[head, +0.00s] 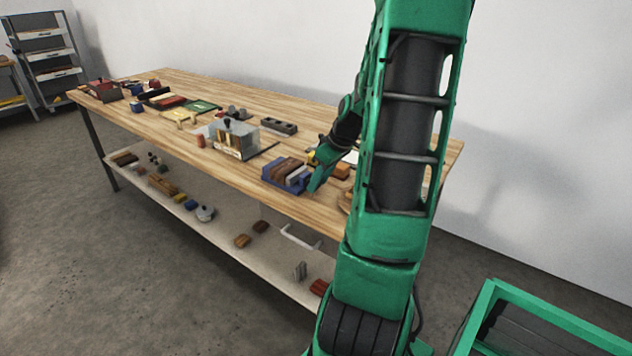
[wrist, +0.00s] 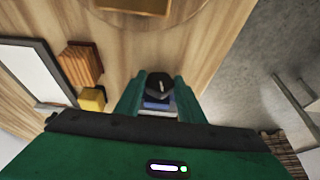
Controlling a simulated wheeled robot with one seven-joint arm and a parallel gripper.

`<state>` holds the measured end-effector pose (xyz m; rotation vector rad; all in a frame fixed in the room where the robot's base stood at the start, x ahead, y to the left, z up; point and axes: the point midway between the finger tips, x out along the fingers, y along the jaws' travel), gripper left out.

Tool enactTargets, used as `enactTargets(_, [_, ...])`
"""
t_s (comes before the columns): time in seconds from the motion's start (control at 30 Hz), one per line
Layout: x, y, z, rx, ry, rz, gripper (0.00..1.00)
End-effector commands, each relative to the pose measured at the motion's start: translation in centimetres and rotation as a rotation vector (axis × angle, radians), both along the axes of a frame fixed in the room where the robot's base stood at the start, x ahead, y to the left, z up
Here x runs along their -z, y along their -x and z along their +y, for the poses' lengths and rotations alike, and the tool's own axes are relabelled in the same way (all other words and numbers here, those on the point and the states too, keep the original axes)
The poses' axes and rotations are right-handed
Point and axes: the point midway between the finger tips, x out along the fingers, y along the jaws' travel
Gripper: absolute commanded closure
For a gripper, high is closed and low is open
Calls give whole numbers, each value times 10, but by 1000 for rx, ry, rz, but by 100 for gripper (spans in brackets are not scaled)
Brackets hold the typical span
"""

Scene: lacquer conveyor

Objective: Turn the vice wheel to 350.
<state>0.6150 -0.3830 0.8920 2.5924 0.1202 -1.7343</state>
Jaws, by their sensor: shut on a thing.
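In the head view the blue vice (head: 275,174) stands near the front edge of the bench, with brown blocks between its jaws. My gripper (head: 315,180) is at its right end and hides the wheel there. In the wrist view a dark wheel (wrist: 159,82) with a pale mark lies between the two green fingers of my gripper (wrist: 158,92), which is shut on it. A bit of the blue vice (wrist: 156,103) shows behind it. No scale or number can be read, so the wheel's setting cannot be told.
A yellow block (wrist: 92,99), an orange-brown block (wrist: 81,65) and a white framed panel (wrist: 30,75) lie left of my gripper in the wrist view. A clear box (head: 232,138) stands left of the vice on the bench (head: 240,178). The floor in front is clear.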

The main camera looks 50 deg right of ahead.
Motion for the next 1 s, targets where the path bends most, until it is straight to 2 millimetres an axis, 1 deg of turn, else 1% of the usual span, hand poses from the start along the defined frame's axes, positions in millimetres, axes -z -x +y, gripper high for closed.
enactTargets(0.2, [1,-1,-4,-2,-191,13,87])
enactTargets(0.4, [2,-1,-5,-3,-317,23,87])
enactTargets(0.57, [2,-1,-6,-3,-355,28,87])
enactTargets(0.87, [1,0,-6,-3,-357,29,87])
enactTargets(0.9, [1,0,-6,-3,-357,29,55])
enactTargets(0.93, [1,0,-6,-3,-357,29,48])
enactTargets(1.0, [1,0,-6,-3,-356,29,46])
